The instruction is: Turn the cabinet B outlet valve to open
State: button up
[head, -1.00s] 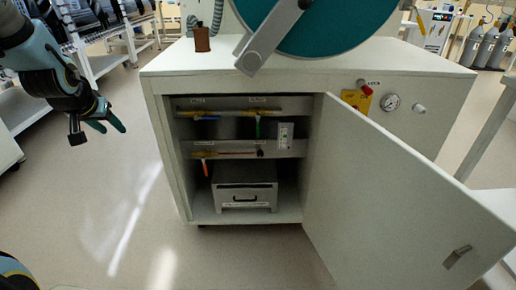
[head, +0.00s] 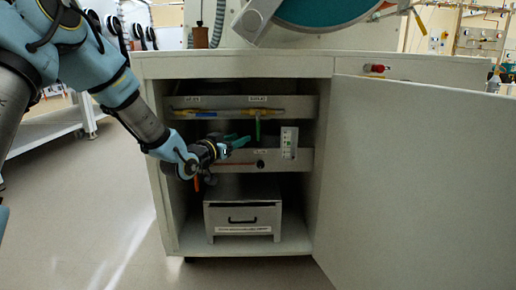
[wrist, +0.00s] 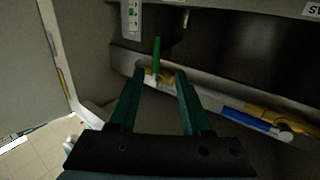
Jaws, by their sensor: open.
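The open cabinet (head: 324,150) holds two rails of valves; their labels are too small to read, so I cannot tell which valve is the outlet. On the upper rail, a green-handled valve (head: 258,130) hangs crosswise to its pipe, and a blue-handled valve (head: 205,114) lies along its pipe. In the wrist view the green handle (wrist: 157,55) shows just beyond and between my fingertips, apparently untouched. The blue handle (wrist: 246,118) is off to the right there. My gripper (head: 238,143) is open and empty inside the cabinet, left of the green handle and slightly lower.
An orange handle (head: 196,183) hangs at the lower rail's left, partly behind my arm. A white indicator panel (head: 289,142) sits right of the green valve. A grey drawer box (head: 242,217) stands on the cabinet floor. The open door (head: 420,180) blocks the right side.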

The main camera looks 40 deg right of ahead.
aim_at(257, 131)
jog(key=b+x, duration=0.1)
jog(key=x, duration=0.2)
jog(key=b+x, duration=0.1)
jog(key=x, duration=0.3)
jog(key=b+x, duration=0.1)
jog(key=x, duration=0.2)
jog(key=shift+s+d+f, duration=0.15)
jog(key=shift+s+d, duration=0.1)
jog(key=shift+s, duration=0.05)
jog(key=shift+w+d, duration=0.15)
jog(key=shift+d, duration=0.25)
grip_shut()
dwell(0.7)
